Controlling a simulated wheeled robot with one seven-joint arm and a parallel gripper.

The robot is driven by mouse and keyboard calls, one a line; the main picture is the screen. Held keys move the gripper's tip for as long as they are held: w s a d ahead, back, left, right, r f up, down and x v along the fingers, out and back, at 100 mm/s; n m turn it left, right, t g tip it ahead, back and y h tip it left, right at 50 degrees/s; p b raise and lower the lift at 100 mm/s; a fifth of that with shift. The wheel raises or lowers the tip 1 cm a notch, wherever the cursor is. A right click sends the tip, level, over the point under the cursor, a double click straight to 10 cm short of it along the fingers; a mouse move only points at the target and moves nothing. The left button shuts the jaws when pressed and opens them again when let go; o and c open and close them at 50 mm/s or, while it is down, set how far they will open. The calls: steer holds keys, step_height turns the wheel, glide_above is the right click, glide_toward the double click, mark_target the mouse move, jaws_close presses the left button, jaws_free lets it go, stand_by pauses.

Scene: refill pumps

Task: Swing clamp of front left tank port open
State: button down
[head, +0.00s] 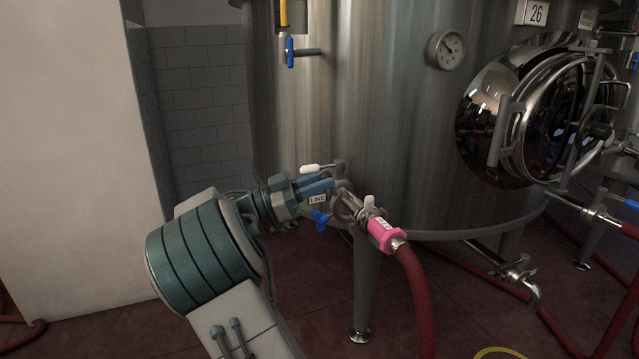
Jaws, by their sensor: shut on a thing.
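The front left tank port (341,166) is a small metal fitting low on the steel tank, partly hidden behind my gripper. Its metal clamp (346,193) shows only in part beside my fingertips. My gripper (332,184), with blue fingers, reaches in from the left and is shut at the clamp; the exact point of contact is too small to see. A second clamp with a pale wing nut (369,203) sits just right, by the pink collar (381,234) of a red hose (415,290).
A white-tipped handle (309,168) is just above my gripper. A "LINE" tag (317,199) and a blue handle (320,217) are just below. A tank leg (364,290) stands underneath. A pale wall (75,140) is at left. Red hoses cross the floor at right.

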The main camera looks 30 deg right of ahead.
steer(key=shift+f, duration=0.15)
steer(key=c, duration=1.3)
jaws_free()
steer(key=shift+a, duration=0.15)
steer(key=p+v, duration=0.2)
steer(key=v, duration=1.1)
steer(key=shift+a+p, duration=0.3)
